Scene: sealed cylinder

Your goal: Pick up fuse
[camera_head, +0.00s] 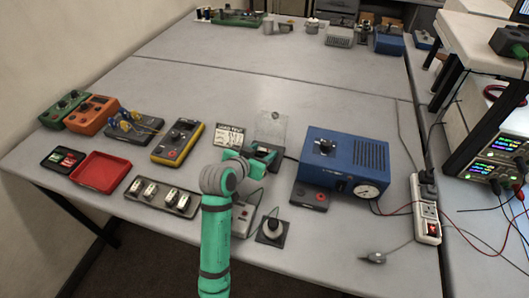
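My turquoise and grey arm reaches up from the bottom of the head view. My gripper (257,153) is at its far end, over or beside a small dark box (268,151) with a raised clear lid (271,128). The fingers are too small and partly covered by the arm, so I cannot tell whether they are open or hold anything. I cannot make out a fuse for certain; one could be hidden by the gripper or inside the box.
A blue instrument box (345,155) with a dial stands right of the gripper. A yellow multimeter (178,141), red tray (101,169), small black tray (54,165) and strip of white sockets (161,196) lie left. A power strip (426,215) is at the right edge. The table's middle is clear.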

